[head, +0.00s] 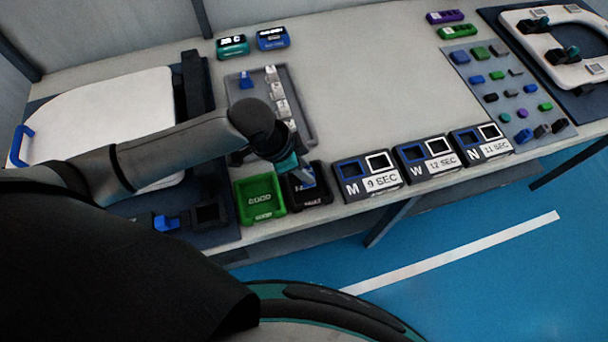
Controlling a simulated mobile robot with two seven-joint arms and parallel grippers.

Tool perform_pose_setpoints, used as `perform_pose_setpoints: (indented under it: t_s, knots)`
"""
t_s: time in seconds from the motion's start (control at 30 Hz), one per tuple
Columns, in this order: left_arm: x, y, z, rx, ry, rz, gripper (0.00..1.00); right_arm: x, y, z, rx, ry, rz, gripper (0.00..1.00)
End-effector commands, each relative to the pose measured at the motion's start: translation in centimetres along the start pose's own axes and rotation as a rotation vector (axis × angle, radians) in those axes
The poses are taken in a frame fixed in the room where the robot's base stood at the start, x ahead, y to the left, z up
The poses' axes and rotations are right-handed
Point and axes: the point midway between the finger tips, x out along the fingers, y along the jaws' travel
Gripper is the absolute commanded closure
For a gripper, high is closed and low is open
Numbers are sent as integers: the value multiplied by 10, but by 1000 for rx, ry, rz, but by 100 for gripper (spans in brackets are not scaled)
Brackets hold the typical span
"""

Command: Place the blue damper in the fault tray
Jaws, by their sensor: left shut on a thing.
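My left gripper (303,173) reaches in from the left and points down over the dark fault tray (318,196) at the table's front edge. It is shut on a small blue piece, apparently the blue damper, which is mostly hidden by the fingers and wrist. I cannot tell whether the piece touches the tray floor. Another blue part (246,80) stands in the grey parts tray (304,118) behind. My right gripper is not in view.
A green GOOD tray (260,199) stands directly left of the fault tray. Timer boxes (367,177) line the front edge to the right. A white toilet seat (105,125) lies at left. The table's middle is clear.

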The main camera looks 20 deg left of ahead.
Motion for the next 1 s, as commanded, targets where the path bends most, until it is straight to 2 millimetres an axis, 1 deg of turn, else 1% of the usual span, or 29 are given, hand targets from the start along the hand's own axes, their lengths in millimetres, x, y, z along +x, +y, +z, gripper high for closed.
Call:
perform_pose_setpoints:
  t_s: [0.03, 0.1, 0.2, 0.63, 0.67, 0.9, 1.0]
  knots:
    - [10, 1, 4, -2, -2, 3, 100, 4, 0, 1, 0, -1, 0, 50]
    - [21, 1, 9, -3, -2, 3, 100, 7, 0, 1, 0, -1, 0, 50]
    - [30, 1, 13, -1, -2, 1, 100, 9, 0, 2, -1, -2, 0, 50]
    - [35, 0, 15, -1, -1, 1, 100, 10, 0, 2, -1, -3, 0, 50]
    - [35, 0, 15, -1, -1, 0, 64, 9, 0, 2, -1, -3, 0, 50]
    - [35, 0, 15, -1, -1, 1, 37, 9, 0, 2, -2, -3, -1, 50]
    - [35, 0, 15, -1, -1, 1, 36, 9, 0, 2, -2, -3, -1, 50]
